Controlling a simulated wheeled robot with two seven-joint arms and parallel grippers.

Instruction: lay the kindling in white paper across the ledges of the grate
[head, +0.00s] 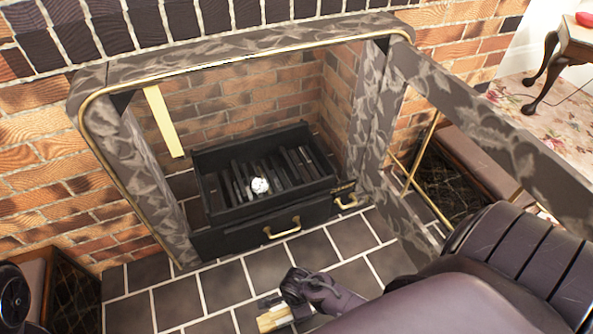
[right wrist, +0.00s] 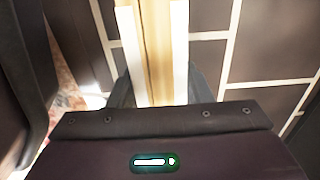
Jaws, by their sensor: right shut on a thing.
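The black grate (head: 225,211) stands in the fireplace opening, with dark bars across its inside and raised rims along the front and back. A small white crumpled ball (head: 260,185) lies on the bars. My right gripper (right wrist: 158,92) is shut on the kindling in white paper (right wrist: 155,45), pale wooden sticks with white along both sides. In the head view the kindling (head: 272,319) shows at the bottom edge, in front of the grate and apart from it, partly hidden by my arm. My left gripper is not in view.
The patterned fireplace surround (head: 150,180) frames the grate at left, right and top. A pale yellow strip (head: 163,120) stands at the opening's left. Brass handles (head: 282,228) stick out below the grate's front.

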